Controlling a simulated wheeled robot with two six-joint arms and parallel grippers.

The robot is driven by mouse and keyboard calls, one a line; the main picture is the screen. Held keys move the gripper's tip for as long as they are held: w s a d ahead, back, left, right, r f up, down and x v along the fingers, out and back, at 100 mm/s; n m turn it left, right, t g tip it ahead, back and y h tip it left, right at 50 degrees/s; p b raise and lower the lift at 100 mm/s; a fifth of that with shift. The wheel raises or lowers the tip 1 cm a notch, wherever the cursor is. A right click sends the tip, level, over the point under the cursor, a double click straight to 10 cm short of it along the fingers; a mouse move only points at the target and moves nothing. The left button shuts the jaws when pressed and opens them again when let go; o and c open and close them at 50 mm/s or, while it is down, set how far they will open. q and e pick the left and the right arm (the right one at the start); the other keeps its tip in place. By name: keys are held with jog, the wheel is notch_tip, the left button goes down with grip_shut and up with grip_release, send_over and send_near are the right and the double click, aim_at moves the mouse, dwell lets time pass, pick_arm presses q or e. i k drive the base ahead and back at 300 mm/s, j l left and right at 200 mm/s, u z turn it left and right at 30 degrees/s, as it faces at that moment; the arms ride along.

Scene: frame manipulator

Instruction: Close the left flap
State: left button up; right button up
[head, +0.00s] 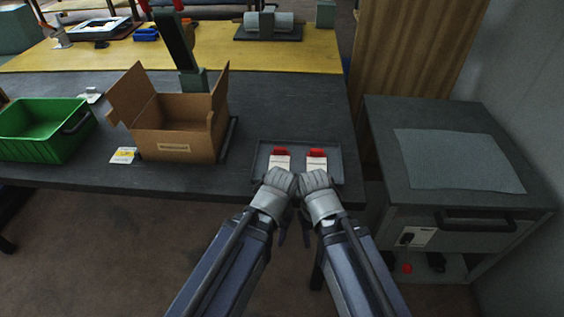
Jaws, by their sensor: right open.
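An open cardboard box (178,147) stands on the dark table, left of my grippers. Its left flap (132,92) stands up and leans outward. A small corner of cardboard juts out at its lower left. The right flap (220,98) also stands up, nearly vertical. The box looks empty, though part of its floor is hidden. My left gripper (279,181) and my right gripper (316,182) are side by side at the table's front edge, right of the box and apart from it. The right one is open. The left one's jaws cannot be made out.
A grey tray (260,160) with two red-and-white items lies just beyond my grippers. A green bin (38,130) stands left of the box. A dark post (175,40) rises behind the box. A grey cabinet (440,190) stands at the right.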

aim_at(128, 96)
jog(key=k, duration=0.15)
jog(key=k+u, duration=0.2)
jog(key=u, duration=0.2)
jog(key=i+u, duration=0.15)
jog(key=u, duration=0.3)
jog(key=i+l+u, duration=0.15)
jog(key=u, duration=0.35)
